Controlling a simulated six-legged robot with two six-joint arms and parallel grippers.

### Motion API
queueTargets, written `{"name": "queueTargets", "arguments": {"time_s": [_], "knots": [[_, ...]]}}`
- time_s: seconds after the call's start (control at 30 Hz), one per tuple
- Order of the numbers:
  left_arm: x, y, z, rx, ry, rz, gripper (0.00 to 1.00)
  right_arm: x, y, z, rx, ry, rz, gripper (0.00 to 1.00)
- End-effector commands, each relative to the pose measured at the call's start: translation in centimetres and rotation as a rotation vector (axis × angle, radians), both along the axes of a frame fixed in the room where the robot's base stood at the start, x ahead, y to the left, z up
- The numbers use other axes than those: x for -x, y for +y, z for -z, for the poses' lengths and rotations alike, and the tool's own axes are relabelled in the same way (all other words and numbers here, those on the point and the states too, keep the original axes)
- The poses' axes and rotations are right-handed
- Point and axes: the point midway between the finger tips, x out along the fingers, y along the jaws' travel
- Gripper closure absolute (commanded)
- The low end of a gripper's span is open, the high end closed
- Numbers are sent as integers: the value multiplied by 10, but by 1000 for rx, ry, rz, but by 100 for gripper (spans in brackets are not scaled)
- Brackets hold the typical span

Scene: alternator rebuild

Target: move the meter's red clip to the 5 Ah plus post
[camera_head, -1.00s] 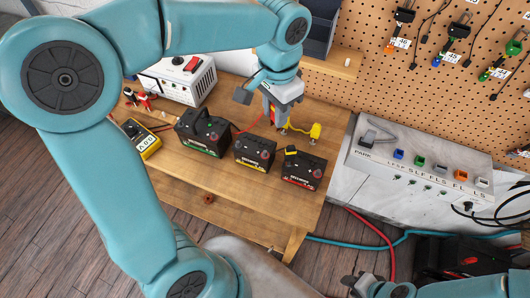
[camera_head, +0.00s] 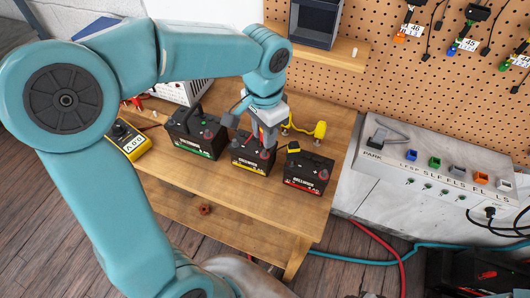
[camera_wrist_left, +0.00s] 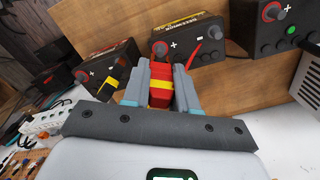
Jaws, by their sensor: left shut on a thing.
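My left gripper (camera_head: 264,138) is shut on the red clip (camera_wrist_left: 161,85), which has a yellow band in the left wrist view. It holds the clip over the yellow-labelled middle battery (camera_head: 248,162), at its plus post (camera_wrist_left: 160,48). I cannot tell whether the clip touches the post. The capacity print is too small to read surely. The yellow meter (camera_head: 128,141) lies at the table's left. A green-labelled battery (camera_head: 192,138) stands to the left and a red-labelled battery (camera_head: 308,172) to the right. My right gripper is not in view.
A yellow-handled item (camera_head: 319,130) lies behind the red-labelled battery. A grey-white instrument box (camera_head: 193,92) stands at the back left. The wooden table (camera_head: 225,187) is mostly clear in front of the batteries. A grey switch panel (camera_head: 435,165) stands to the right.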

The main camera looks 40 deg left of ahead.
Motion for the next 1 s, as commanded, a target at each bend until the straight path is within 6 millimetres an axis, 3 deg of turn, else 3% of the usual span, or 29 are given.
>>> {"name": "queueTargets", "arguments": {"time_s": [0.67,0.93,1.0], "knots": [[0,0,24,0,1,0,87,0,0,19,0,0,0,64],[0,0,24,0,1,0,87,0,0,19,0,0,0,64],[0,0,23,0,1,0,56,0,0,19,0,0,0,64]]}}
